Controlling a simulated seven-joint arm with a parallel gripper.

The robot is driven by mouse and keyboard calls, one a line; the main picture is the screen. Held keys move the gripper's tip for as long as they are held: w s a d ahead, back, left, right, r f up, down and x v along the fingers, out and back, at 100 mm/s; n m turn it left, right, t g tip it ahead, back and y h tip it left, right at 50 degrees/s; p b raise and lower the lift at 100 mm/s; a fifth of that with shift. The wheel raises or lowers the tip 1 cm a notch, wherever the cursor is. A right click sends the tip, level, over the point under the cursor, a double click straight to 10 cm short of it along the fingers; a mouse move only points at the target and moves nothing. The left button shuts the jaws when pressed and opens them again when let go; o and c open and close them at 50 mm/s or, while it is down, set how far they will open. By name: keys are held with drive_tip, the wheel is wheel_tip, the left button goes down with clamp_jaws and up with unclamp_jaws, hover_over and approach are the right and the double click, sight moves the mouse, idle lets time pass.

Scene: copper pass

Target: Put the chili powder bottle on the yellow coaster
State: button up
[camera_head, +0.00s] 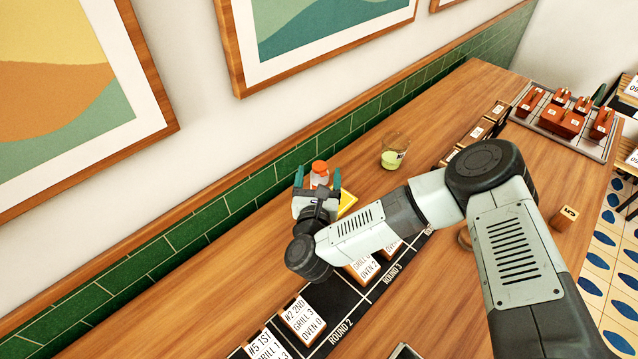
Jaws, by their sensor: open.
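The chili powder bottle (319,174) has an orange-red cap and stands near the green tiled wall. My gripper (318,177) is open, with one teal finger seen on each side of the bottle. No clear contact shows, and I cannot tell how deep the bottle sits between the fingers. The gripper body hides the bottle's lower part. The yellow coaster (348,201) lies on the wooden counter just right of the gripper. It is partly hidden by my gripper and arm, and its visible part is bare.
A glass with yellow-green contents (394,152) stands right of the bottle. A black mat (335,297) with white order cards lies in front, under my arm. A tray of reddish-brown blocks (565,121) sits at the far right. The counter at left is clear.

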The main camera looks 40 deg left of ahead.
drive_tip(key=shift+r, duration=1.45)
